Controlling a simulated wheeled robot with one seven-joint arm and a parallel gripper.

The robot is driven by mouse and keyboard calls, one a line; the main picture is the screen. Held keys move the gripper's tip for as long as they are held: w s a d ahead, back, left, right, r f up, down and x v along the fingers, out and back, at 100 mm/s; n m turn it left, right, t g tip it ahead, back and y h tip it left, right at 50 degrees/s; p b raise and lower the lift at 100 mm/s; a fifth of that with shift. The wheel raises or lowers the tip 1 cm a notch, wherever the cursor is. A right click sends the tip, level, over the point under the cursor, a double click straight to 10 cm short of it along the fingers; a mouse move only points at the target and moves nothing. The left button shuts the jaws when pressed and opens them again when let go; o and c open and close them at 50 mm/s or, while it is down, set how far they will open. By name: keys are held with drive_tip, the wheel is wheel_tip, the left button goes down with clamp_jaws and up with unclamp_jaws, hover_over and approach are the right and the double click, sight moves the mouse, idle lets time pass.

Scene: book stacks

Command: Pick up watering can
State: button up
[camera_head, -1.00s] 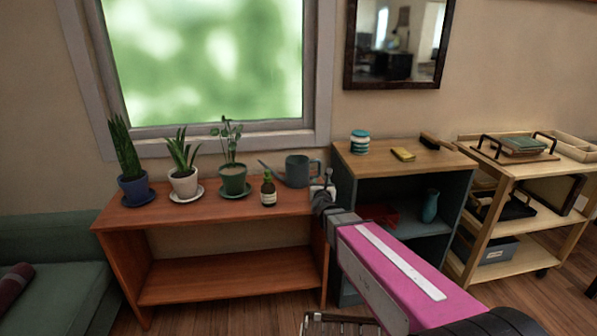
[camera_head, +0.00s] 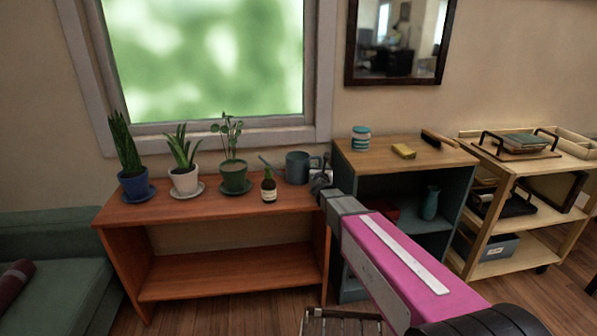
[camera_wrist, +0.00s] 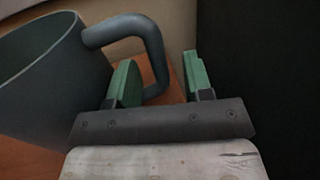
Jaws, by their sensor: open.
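The watering can (camera_head: 297,167) is dark grey-blue and stands upright at the right end of the wooden plant shelf. Its spout points left and its handle faces right, toward my gripper (camera_head: 321,176). In the wrist view the can (camera_wrist: 48,85) fills the left side, with its open top showing. Its curved handle (camera_wrist: 122,29) reaches in between the two green fingers of my gripper (camera_wrist: 160,66). The fingers are open, one on each side of the handle's outer part. I cannot tell whether either finger touches it.
A dark cabinet (camera_head: 400,160) with a jar and a sponge on top stands close on the right. A wooden cart (camera_head: 510,170) is beyond it.

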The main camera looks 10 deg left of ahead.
drive_tip(key=shift+w+a, duration=0.1)
drive_tip(key=shift+w, duration=0.35)
clamp_jaws()
idle(1.1)
